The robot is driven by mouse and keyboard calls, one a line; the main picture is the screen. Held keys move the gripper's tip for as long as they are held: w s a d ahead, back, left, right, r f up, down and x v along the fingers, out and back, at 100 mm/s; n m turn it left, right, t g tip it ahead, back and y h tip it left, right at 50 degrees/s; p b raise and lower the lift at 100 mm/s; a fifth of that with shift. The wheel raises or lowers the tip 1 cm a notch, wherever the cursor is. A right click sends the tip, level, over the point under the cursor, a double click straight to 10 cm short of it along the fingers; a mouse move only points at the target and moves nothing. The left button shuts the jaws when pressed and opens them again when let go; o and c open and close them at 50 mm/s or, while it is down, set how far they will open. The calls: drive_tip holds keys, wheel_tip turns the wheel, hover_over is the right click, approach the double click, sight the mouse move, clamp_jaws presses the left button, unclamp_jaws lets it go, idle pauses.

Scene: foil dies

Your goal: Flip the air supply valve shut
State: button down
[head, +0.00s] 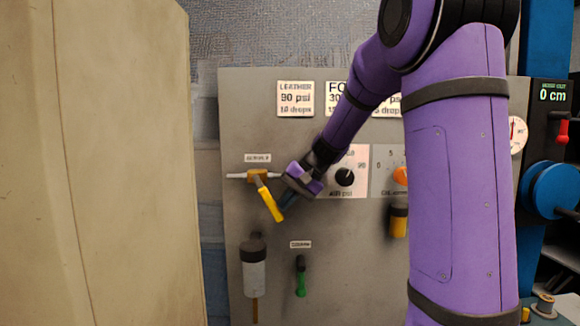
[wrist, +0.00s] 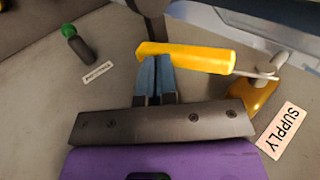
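The air supply valve (head: 257,174) is a brass body on a short horizontal pipe, on the grey panel under a small label. Its yellow handle (head: 269,203) slants down and to the right, neither in line with the pipe nor straight down. In the wrist view the yellow handle (wrist: 190,57) lies across the view, with the brass body (wrist: 255,92) at right beside the SUPPLY label (wrist: 283,130). My gripper (head: 284,203) is just right of the handle. Its blue fingers (wrist: 155,68) are together with nothing seen between them, tips overlapping the handle in view; I cannot tell whether they touch.
A black knob (head: 345,177) and an orange knob (head: 401,176) sit right of the valve. Below are a filter bowl (head: 255,275) and a green-tipped lever (head: 300,278). A large beige body (head: 110,160) fills the left side. My arm covers the panel's right part.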

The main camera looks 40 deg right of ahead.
sight(275, 211)
drive_tip(key=shift+x, duration=1.45)
drive_tip(key=shift+w+a+f+t+y, duration=0.15)
drive_tip(key=shift+w+a+t+y, duration=0.2)
drive_tip(key=shift+y, duration=0.25)
drive_tip(key=shift+w+a+f, duration=0.15)
drive_tip(key=shift+w+a, duration=0.1)
drive_tip(key=shift+a, duration=0.3)
drive_tip(key=shift+a+f, duration=0.1)
drive_tip(key=v, duration=0.7)
drive_tip(key=shift+s+d+r, duration=0.15)
drive_tip(key=shift+d+r, duration=0.1)
drive_tip(key=shift+d, duration=0.05)
